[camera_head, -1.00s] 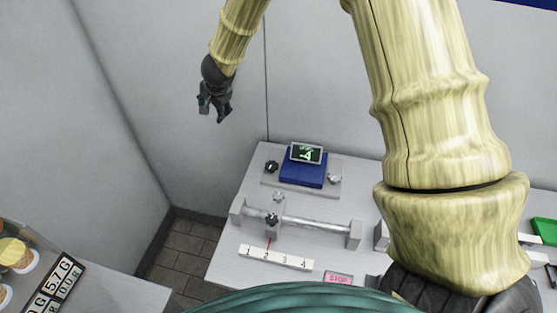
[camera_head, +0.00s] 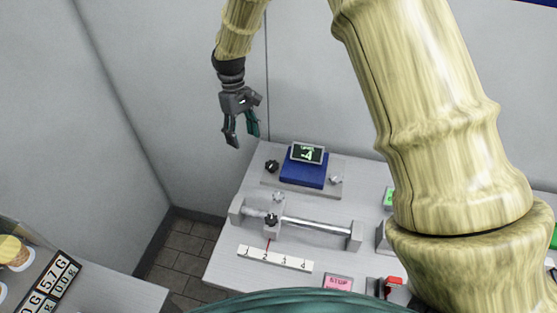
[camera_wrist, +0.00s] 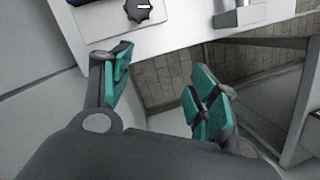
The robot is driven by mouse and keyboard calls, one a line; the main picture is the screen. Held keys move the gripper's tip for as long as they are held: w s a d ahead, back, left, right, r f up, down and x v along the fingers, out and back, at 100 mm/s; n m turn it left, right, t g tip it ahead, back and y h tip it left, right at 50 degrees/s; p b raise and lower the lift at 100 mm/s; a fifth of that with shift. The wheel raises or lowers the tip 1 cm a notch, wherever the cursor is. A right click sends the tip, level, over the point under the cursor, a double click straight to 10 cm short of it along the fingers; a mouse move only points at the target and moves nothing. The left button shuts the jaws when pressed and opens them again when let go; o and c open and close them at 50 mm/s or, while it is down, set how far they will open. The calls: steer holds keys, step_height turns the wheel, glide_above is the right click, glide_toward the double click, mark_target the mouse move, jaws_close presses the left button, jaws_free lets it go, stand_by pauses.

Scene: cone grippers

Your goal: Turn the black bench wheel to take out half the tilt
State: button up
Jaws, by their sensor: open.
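The black wheel (camera_head: 271,166) sits on a grey plate at the left of a blue level block (camera_head: 303,173). The block carries a small display (camera_head: 307,154) with green characters that look like a 4, perhaps with a minus sign. A silver wheel (camera_head: 336,180) is at the plate's right. My gripper (camera_head: 243,138) hangs above and left of the black wheel in the head view, apart from it, open and empty. In the wrist view, a black knob with a white mark (camera_wrist: 138,9) shows at the top edge, beyond my open teal-padded fingers (camera_wrist: 165,85).
In front is a rail (camera_head: 315,226) with a slider bearing another black knob (camera_head: 271,220), and a numbered scale (camera_head: 275,259). A pink STOP plate (camera_head: 338,282) and a red switch (camera_head: 394,282) are nearer. Walls stand behind and left.

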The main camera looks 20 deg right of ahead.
steer(key=n+g+h, duration=0.1)
steer(key=h, duration=0.1)
glide_toward(271, 164)
steer(key=p+x, duration=0.3)
steer(key=x, duration=0.5)
steer(key=shift+s+f, duration=0.1)
steer(key=shift+f, duration=0.05)
steer(key=shift+c, duration=0.4)
steer(key=c, duration=0.9)
